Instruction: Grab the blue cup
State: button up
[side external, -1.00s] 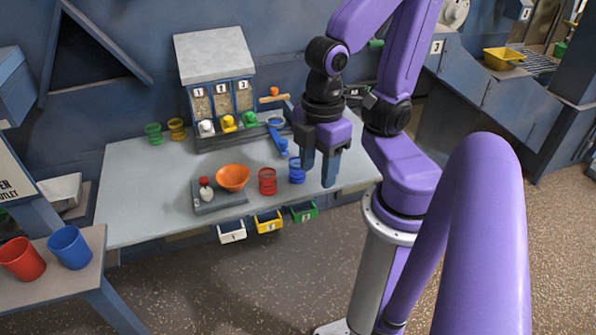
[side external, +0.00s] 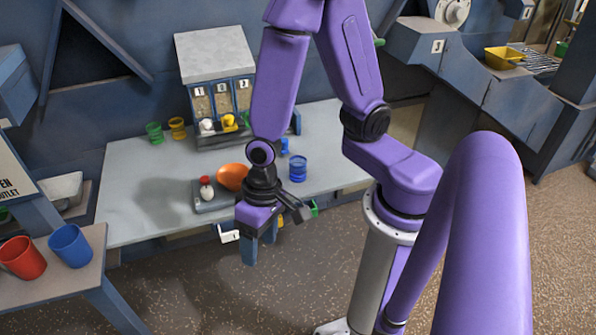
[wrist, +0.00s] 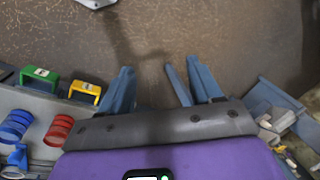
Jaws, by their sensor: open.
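A plain blue cup (side external: 70,246) stands upright on the small bench at the lower left, right of a red cup (side external: 22,257). A smaller ribbed blue container (side external: 298,168) stands on the grey table; it also shows at the left of the wrist view (wrist: 15,126). My gripper (side external: 259,246) points down just past the table's front edge, right of the plain blue cup and well apart from it. Its fingers (wrist: 152,80) are open with only floor visible between them. The plain blue cup cannot be made out in the wrist view.
The table (side external: 145,205) holds a dispenser (side external: 214,70), an orange bowl (side external: 232,176) and a scale-like plate. Yellow (wrist: 84,91) and green (wrist: 38,78) drawers stick out at its front, near my gripper.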

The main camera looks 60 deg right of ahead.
jog(key=w+d+f+m+t+h, duration=0.1)
jog(key=w+d+f+m+h, duration=0.15)
jog(key=w+f+m, duration=0.2)
jog(key=m+t+h, duration=0.3)
jog(key=m+h, duration=0.7)
jog(key=h, duration=0.3)
send_near(299, 163)
jog(key=x, duration=0.3)
jog(key=shift+w+d+r, duration=0.1)
jog(key=shift+d+r, duration=0.15)
jog(key=shift+d, duration=0.1)
jog(key=shift+n, duration=0.25)
jog(key=shift+f+x, duration=0.15)
jog(key=shift+x, duration=1.35)
jog(key=shift+f+x, duration=0.15)
jog(key=shift+x, duration=1.35)
jog(key=shift+a, duration=0.1)
jog(key=c, duration=0.7)
